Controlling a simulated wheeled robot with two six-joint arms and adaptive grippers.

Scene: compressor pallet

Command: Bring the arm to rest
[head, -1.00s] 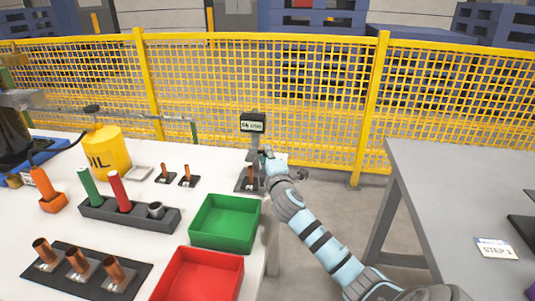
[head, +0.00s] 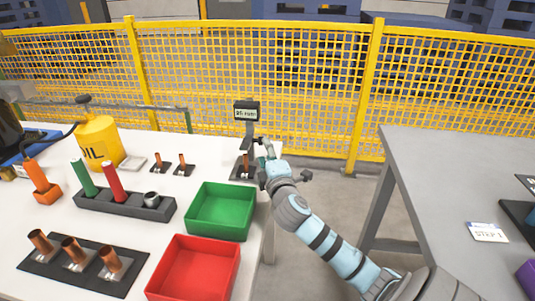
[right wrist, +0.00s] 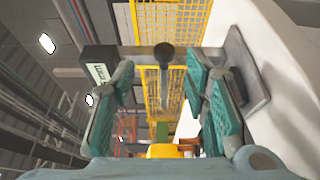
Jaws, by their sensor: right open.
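My right gripper (head: 266,150) is open at the back right corner of the white table, beside a gauge with a small display (head: 246,110). A copper tube (head: 246,160) stands at the gauge's base, just left of the gripper. In the right wrist view the two teal-padded fingers (right wrist: 165,105) are spread apart with nothing held between them. The display box (right wrist: 97,72) appears behind the left finger and a grey plate (right wrist: 246,72) beyond the right one. My right arm reaches in from the lower right. My left gripper is not in view.
A green bin (head: 222,211) and a red bin (head: 193,268) sit nearest the arm on the white table (head: 225,165). Several copper tubes stand in a black holder (head: 125,284). A grey table (head: 430,190) is at right, across a gap. A yellow fence (head: 300,95) runs behind.

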